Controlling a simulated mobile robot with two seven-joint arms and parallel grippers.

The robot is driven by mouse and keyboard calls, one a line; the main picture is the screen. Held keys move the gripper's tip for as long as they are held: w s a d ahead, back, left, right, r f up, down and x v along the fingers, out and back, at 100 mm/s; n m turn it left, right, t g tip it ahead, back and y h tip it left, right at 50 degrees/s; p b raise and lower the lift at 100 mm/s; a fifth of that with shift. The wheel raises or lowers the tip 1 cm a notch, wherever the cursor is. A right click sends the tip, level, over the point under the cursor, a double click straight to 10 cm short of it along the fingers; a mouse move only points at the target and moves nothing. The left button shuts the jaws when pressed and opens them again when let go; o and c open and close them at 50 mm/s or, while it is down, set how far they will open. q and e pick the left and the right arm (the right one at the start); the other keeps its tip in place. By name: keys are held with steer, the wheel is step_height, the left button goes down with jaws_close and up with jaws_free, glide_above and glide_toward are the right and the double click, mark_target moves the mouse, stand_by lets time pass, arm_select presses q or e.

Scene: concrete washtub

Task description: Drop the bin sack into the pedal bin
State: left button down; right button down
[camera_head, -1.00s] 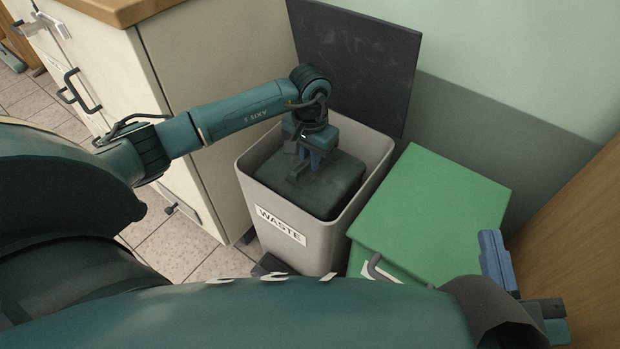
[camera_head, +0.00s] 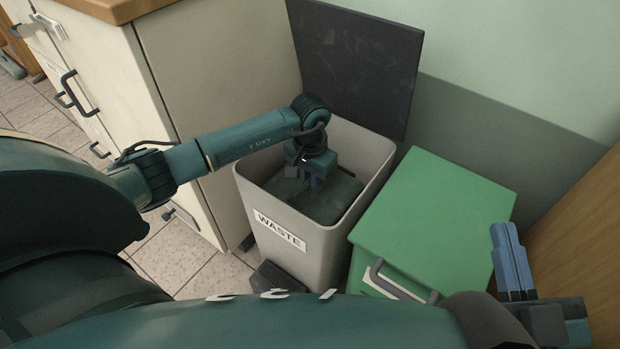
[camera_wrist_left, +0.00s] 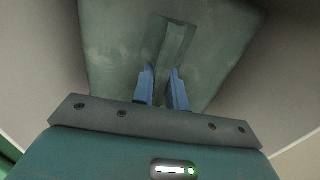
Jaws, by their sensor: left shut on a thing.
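The bin sack (camera_head: 335,200) is a dark grey-green block inside the open pedal bin (camera_head: 300,258), below the rim. The bin is light grey, labelled WASTE, with its dark lid (camera_head: 360,60) raised at the back. My left gripper (camera_head: 310,184) reaches down into the bin and is shut on the sack's raised top ridge. In the left wrist view the blue fingers (camera_wrist_left: 163,88) sit either side of this ridge, and the sack (camera_wrist_left: 110,50) fills the middle. The sack's underside is hidden. My right gripper (camera_head: 512,255) is at the lower right, away from the bin; its finger gap is unclear.
A green-topped box (camera_head: 435,215) with a grey handle stands close to the bin's right. A cream cabinet (camera_head: 215,95) with dark handles is to its left. The bin's dark pedal (camera_head: 278,277) shows at its front foot. Tiled floor (camera_head: 200,265) is clear at front left.

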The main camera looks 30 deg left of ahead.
arm_select(q)
steer(key=shift+w+f, duration=0.1)
steer(key=shift+f, duration=0.1)
steer(key=shift+f+b, duration=0.2)
steer(key=shift+b, duration=0.25)
steer(key=c, duration=1.4)
jaws_free()
arm_select(e)
steer(key=shift+w+d+r+n+t+y, duration=0.1)
steer(key=shift+w+r+n+t+y, duration=0.05)
steer(key=shift+w+r+n+y, duration=0.15)
steer(key=shift+w+r+n+t+y, duration=0.1)
steer(key=shift+r+n+t, duration=0.1)
steer(key=shift+r, duration=0.15)
steer(key=shift+s, duration=0.1)
